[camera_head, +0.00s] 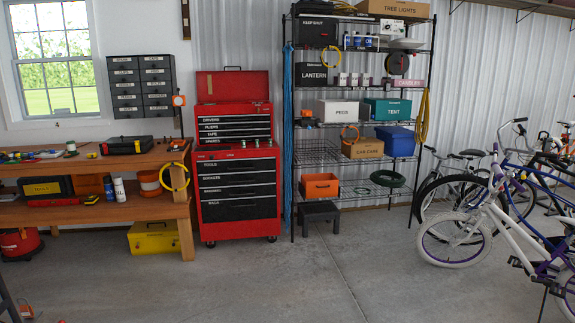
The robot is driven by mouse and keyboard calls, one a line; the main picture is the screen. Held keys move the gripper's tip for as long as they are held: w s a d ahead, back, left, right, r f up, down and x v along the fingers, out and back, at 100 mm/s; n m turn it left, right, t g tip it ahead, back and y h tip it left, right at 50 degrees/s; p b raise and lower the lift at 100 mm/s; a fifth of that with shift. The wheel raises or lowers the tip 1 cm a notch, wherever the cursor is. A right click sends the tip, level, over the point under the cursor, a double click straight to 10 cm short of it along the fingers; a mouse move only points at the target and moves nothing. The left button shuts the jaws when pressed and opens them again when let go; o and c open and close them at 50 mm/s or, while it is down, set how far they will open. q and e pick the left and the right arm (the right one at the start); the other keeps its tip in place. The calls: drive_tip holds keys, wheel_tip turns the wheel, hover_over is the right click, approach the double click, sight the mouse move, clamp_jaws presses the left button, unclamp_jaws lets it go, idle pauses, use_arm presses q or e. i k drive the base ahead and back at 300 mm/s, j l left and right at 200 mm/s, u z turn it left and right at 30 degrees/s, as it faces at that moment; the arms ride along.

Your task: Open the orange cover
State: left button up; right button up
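Several orange things show in the head view, and I cannot tell which is the orange cover. A small orange square piece (179,100) with a light centre stands above the right end of the workbench, on a dark upright. A small orange object (26,311) lies on the floor at the bottom left, too small to identify. Neither of my grippers is in view.
A wooden workbench (95,165) with tools stands left of a red tool chest (238,213). A wire shelf (318,152) with boxes and a dark stool (319,211) stand right of it. Bicycles (480,230) fill the right side. The concrete floor (270,280) in front is mostly clear.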

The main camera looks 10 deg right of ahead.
sight(307, 114)
drive_tip(key=i, duration=4)
